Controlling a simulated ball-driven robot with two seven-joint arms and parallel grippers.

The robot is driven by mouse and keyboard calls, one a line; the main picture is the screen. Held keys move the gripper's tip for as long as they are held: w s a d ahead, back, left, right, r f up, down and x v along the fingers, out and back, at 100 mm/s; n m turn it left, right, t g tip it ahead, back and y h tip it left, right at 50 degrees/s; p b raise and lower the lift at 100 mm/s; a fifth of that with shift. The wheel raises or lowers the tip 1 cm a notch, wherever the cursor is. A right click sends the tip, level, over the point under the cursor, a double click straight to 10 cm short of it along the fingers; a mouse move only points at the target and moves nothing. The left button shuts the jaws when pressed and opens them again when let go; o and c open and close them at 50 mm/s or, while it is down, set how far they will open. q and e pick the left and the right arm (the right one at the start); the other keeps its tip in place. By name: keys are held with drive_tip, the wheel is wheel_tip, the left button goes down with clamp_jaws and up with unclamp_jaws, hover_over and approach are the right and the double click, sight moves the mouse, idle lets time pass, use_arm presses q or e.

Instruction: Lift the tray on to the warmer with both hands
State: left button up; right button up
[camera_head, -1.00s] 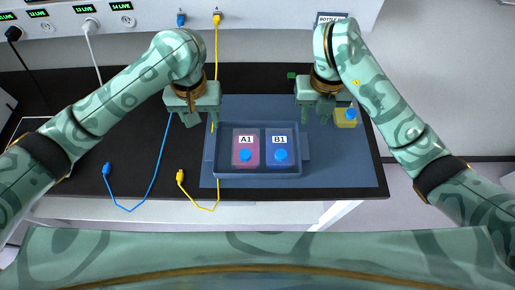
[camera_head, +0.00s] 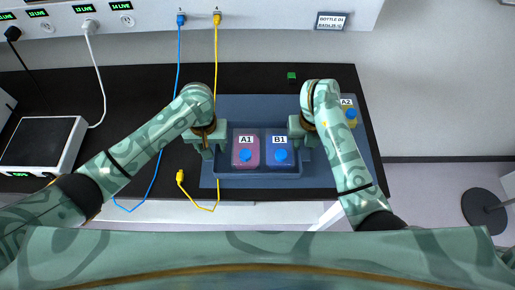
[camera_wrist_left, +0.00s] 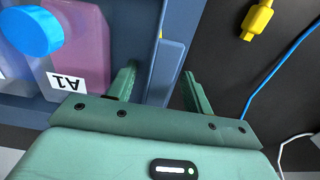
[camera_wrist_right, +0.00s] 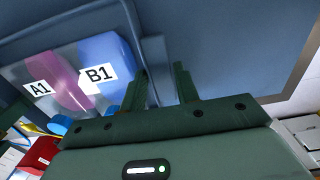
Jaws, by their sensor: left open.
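The dark blue tray (camera_head: 258,174) lies on a blue mat, holding a pink bottle A1 (camera_head: 245,153) and a blue bottle B1 (camera_head: 280,153). The warmer (camera_head: 47,134), a white-framed unit with a dark top, stands at the far left. My left gripper (camera_head: 209,150) is open at the tray's left end. In the left wrist view, the tray's side handle (camera_wrist_left: 165,72) lies between its parted fingers. My right gripper (camera_head: 305,143) is at the tray's right end. In the right wrist view its fingers stand apart near the right handle (camera_wrist_right: 154,70); whether they grip it is unclear.
Blue (camera_head: 160,166) and yellow (camera_head: 204,206) cables hang over the black bench. A white cable (camera_head: 98,85) hangs near the warmer.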

use_arm(q)
drive_tip(key=shift+w, duration=0.1)
drive_tip(key=shift+c, duration=0.3)
use_arm(e)
drive_tip(key=shift+w, duration=0.1)
drive_tip(key=shift+c, duration=0.3)
use_arm(q)
drive_tip(key=c, duration=0.6)
use_arm(e)
drive_tip(key=c, duration=0.6)
use_arm(q)
clamp_jaws()
use_arm(e)
clamp_jaws()
use_arm(q)
drive_tip(key=shift+r, duration=0.1)
use_arm(e)
drive_tip(key=shift+r, duration=0.1)
